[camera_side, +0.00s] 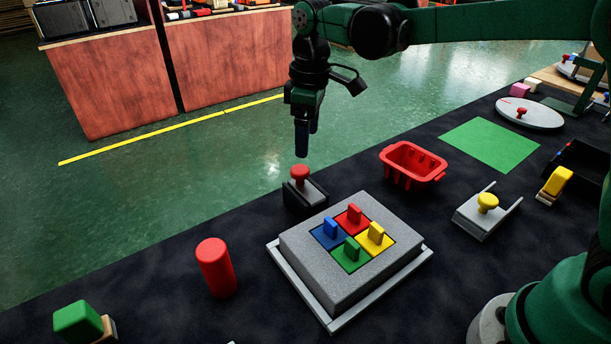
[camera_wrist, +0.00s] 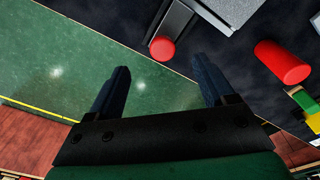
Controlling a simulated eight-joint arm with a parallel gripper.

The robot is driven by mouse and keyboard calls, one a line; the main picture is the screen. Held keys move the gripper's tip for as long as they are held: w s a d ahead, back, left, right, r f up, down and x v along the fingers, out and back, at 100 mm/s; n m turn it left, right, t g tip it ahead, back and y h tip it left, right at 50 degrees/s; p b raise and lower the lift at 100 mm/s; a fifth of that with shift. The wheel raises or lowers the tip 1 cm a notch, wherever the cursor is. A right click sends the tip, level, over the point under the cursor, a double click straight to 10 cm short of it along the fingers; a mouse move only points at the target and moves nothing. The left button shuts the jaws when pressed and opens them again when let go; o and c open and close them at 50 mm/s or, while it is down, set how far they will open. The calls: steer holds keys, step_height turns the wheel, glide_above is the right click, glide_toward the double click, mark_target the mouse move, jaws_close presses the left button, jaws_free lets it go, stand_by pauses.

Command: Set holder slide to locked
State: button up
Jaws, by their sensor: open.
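A slide with a round red knob (camera_side: 300,172) on a grey plate in a dark base (camera_side: 312,204) stands at the far edge of the black table. The red knob also shows in the wrist view (camera_wrist: 162,48). A second slide with a yellow knob (camera_side: 487,203) on a grey channel (camera_side: 478,221) stands farther right. I cannot tell which is the holder slide, and I see no lock mark. My gripper (camera_side: 307,140) points down just above the red knob in the side view. In the wrist view my gripper (camera_wrist: 164,80) is open and empty, with the knob beyond its fingertips.
A grey block (camera_side: 350,278) with several coloured handled pieces stands in front of the red-knob slide. A red cylinder (camera_side: 215,267) is to the left, a red basket (camera_side: 413,163) to the right. A green mat (camera_side: 490,145) lies clear. The table edge is close behind the slide.

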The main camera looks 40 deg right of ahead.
mark_target(300, 169)
steer(key=shift+w+a+f+n+g, duration=0.3)
steer(key=shift+w+a+f+n, duration=0.1)
steer(key=shift+w+f, duration=0.15)
steer(key=shift+f, duration=2.9)
jaws_close()
